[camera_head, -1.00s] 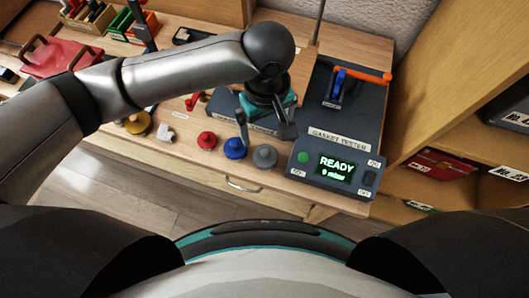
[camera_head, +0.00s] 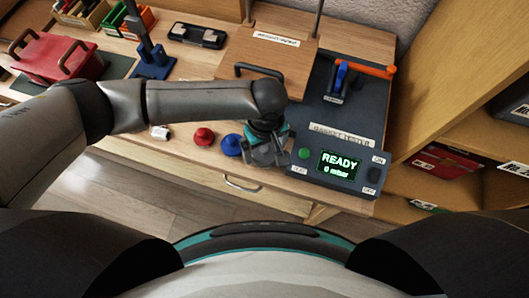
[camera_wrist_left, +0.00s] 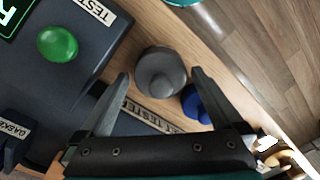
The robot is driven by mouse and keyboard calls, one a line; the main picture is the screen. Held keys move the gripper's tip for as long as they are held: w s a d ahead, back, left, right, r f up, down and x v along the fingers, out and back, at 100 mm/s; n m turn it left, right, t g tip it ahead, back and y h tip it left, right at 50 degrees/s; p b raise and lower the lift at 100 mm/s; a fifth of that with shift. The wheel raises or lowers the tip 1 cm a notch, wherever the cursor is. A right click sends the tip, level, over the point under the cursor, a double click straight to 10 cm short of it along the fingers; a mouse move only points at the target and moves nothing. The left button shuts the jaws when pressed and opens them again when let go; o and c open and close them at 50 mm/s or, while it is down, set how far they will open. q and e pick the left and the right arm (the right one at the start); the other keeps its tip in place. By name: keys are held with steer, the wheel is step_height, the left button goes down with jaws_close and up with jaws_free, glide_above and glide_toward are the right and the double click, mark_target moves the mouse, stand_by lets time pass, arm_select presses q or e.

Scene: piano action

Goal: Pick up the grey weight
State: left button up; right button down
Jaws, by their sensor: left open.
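The grey weight (camera_wrist_left: 160,74) is a round knobbed piece on the wooden bench, seen from above in the left wrist view. My left gripper (camera_wrist_left: 160,85) is open above it, with one finger on either side of the weight in that view. Whether the fingers reach down to its height I cannot tell. In the head view my left gripper (camera_head: 266,152) hangs at the bench's front, left of the gasket tester, and hides most or all of the weight. My right gripper is not in view.
The blue weight (camera_head: 232,145) stands close beside on the left, and the red weight (camera_head: 203,137) beyond it. The gasket tester (camera_head: 338,165), reading READY, is close on the right, with its green button (camera_wrist_left: 57,43). The bench's front edge is near.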

arm_select(q)
steer(key=shift+f, duration=0.75)
jaws_close()
steer(key=shift+r, duration=0.1)
